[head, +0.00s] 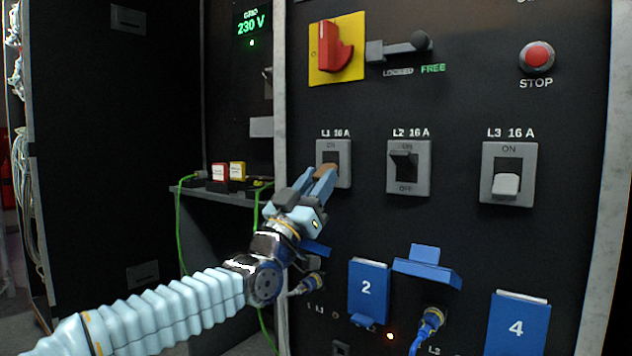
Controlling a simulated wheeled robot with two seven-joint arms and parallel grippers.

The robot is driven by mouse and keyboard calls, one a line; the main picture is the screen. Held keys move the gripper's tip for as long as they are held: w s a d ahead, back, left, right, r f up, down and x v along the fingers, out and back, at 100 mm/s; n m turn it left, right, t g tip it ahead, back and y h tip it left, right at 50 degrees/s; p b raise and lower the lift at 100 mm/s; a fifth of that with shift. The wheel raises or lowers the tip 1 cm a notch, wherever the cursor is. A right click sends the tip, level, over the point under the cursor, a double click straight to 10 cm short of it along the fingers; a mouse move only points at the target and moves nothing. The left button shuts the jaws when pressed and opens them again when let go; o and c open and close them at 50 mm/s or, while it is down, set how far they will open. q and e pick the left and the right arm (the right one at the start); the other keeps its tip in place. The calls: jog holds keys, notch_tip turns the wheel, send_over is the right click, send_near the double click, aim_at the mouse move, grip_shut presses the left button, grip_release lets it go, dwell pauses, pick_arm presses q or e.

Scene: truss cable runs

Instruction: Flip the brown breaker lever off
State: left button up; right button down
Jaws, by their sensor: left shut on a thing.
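The brown breaker lever (327,170) is on the L1 16 A breaker (347,170) on the black panel, the leftmost of three breakers. My left gripper (325,176) reaches up from the lower left, and its fingers are shut on the brown lever. The fingers cover the lower part of that breaker, so its lower marking is hidden. The ON marking shows faintly above the lever. My right gripper is not in view.
The L2 breaker with a black lever (404,161) and the L3 breaker with a white lever (506,185) are to the right. Above are a red rotary switch (334,46) and a STOP button (537,56). Blue socket covers (368,290) and a plugged blue connector (430,322) are below.

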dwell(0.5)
pick_arm(q)
jog(key=o, duration=1.1)
jog(key=shift+c, duration=0.2)
jog(key=v, duration=1.4)
jog(key=shift+w+f, duration=0.15)
jog(key=shift+w, duration=0.05)
